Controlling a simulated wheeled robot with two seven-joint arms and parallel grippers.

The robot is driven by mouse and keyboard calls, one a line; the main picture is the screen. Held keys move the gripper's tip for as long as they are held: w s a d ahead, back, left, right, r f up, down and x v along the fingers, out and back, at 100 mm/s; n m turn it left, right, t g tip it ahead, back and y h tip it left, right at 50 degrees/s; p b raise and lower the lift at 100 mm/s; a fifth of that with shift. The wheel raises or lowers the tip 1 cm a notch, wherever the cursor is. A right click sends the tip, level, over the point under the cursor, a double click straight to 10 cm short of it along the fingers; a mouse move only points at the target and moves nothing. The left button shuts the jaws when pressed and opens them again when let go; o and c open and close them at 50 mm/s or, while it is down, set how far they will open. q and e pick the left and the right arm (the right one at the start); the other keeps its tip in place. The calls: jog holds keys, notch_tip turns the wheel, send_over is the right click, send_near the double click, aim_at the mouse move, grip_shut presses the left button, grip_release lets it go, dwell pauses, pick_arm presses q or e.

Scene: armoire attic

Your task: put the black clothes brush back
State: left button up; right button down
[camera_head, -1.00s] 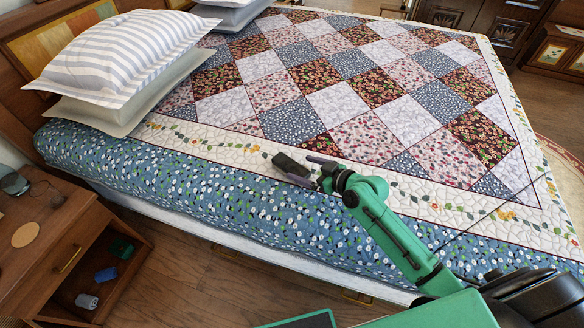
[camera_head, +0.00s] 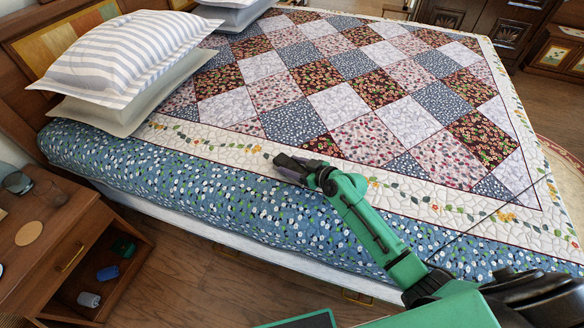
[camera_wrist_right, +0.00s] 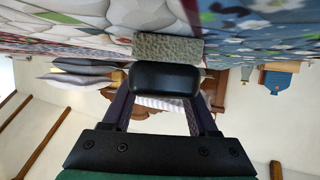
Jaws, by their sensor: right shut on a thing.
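The black clothes brush (camera_wrist_right: 163,79) is in my right gripper, seen in the right wrist view with its grey bristle pad (camera_wrist_right: 168,48) facing the quilt. The two fingers are shut on its black body from either side. In the head view my right gripper (camera_head: 296,166) is over the near edge of the bed, with only a small dark part of the brush visible at its tip. I cannot tell whether the bristles touch the quilt. My left gripper is not in view.
The bed (camera_head: 300,120) with a patchwork quilt fills the middle. Striped pillows (camera_head: 125,55) lie at the left. A wooden nightstand (camera_head: 80,215) stands at lower left, with a round tan disc (camera_head: 28,233) on top and small items in its open compartment. Bare floor shows beside it.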

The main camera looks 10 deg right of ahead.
aim_at(292, 166)
jog(key=shift+r, duration=0.1)
jog(key=shift+r, duration=0.35)
notch_tip(292, 166, up, 19)
jog(key=p, duration=0.1)
jog(key=s+d+f+m+t+h, duration=0.2)
jog(key=s+d+f+m+h, duration=0.5)
jog(key=s+f, duration=0.25)
jog(key=s+a+f, duration=0.2)
jog(key=s, duration=0.8)
jog(key=shift+a+h+p, duration=0.25)
jog(key=shift+h+p, duration=0.15)
